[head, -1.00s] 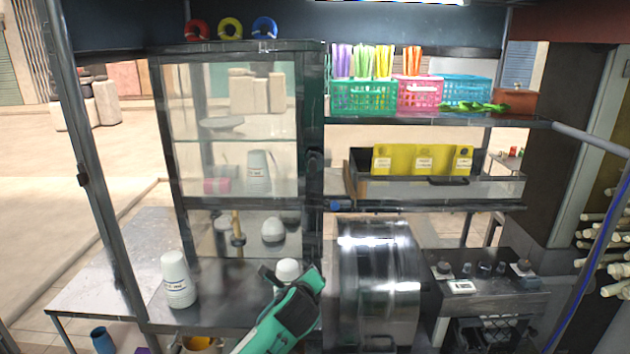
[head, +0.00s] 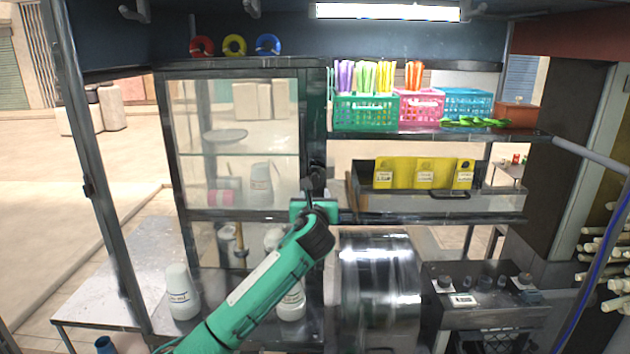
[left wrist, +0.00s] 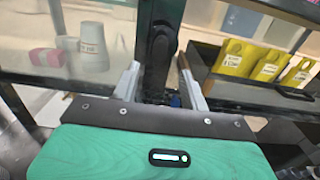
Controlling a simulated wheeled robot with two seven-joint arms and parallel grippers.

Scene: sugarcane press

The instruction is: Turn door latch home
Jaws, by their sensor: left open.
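The glass-fronted cabinet (head: 240,110) has a dark frame. The dark door latch (head: 317,174) is on its right-hand post, and it also shows upright in the left wrist view (left wrist: 160,48). My left gripper (head: 315,196), on a green arm, is raised in front of the post at the latch's lower end. In the left wrist view its two pale fingers (left wrist: 160,78) are apart, one on each side of the latch's lower part. Whether they touch it is unclear. The gripper's dark wrist hides the post below the latch. My right gripper does not show.
A metal drum-shaped cover (head: 380,275) is right of my arm. Yellow boxes (head: 424,173) sit on the middle right shelf, with coloured baskets (head: 365,111) above. Open air lies in front of the cabinet.

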